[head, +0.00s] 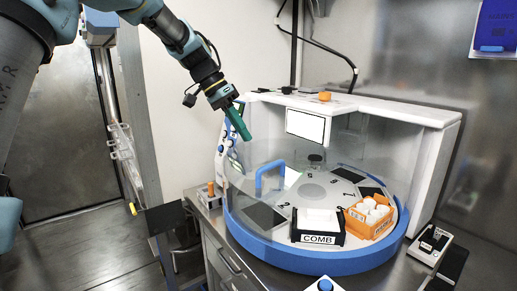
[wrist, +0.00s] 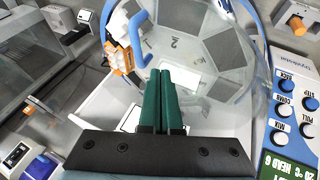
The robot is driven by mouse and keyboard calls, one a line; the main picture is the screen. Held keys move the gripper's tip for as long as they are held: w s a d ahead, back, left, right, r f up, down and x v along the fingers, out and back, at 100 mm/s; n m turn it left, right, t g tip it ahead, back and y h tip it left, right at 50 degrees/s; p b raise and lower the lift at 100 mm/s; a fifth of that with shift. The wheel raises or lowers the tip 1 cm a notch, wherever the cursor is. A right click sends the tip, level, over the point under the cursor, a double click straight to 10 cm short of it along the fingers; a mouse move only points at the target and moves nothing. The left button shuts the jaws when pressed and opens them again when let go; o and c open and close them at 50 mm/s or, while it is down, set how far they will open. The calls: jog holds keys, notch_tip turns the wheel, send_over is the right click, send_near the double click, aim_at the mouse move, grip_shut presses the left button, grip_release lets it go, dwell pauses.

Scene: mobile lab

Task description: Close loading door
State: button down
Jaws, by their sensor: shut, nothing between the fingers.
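The loading door (head: 240,160) is a clear curved panel on the round white machine, with a blue bar handle (head: 270,178) standing on its front-left part. I cannot tell exactly where the door's edge lies. The blue handle also shows in the wrist view (wrist: 138,36), just ahead and left of my fingertips. My gripper (head: 240,126), with green fingers, is above and left of the handle, apart from it. In the wrist view my gripper (wrist: 160,74) has its two fingers together and empty.
A black box labelled COMB (head: 318,237) and an orange rack (head: 369,216) sit on the turntable. The blue base rim (head: 325,264) curves around the front. A control panel with blue knobs (wrist: 290,105) is at right in the wrist view. Free floor lies at left.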

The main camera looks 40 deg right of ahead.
aim_at(267, 169)
jog(key=p+x, duration=0.1)
jog(key=x, duration=0.2)
jog(key=shift+s+d+f, duration=0.1)
jog(key=shift+s+f, duration=0.05)
jog(key=shift+s+d+f+p, duration=0.1)
jog(key=shift+s+f+p, duration=0.15)
jog(key=shift+s, duration=0.35)
jog(key=shift+s+d+f+p, duration=0.1)
jog(key=shift+s+f+p, duration=0.1)
jog(key=shift+s, duration=0.4)
jog(key=shift+s+f, duration=0.4)
jog(key=shift+s, duration=0.25)
jog(key=shift+s, duration=0.1)
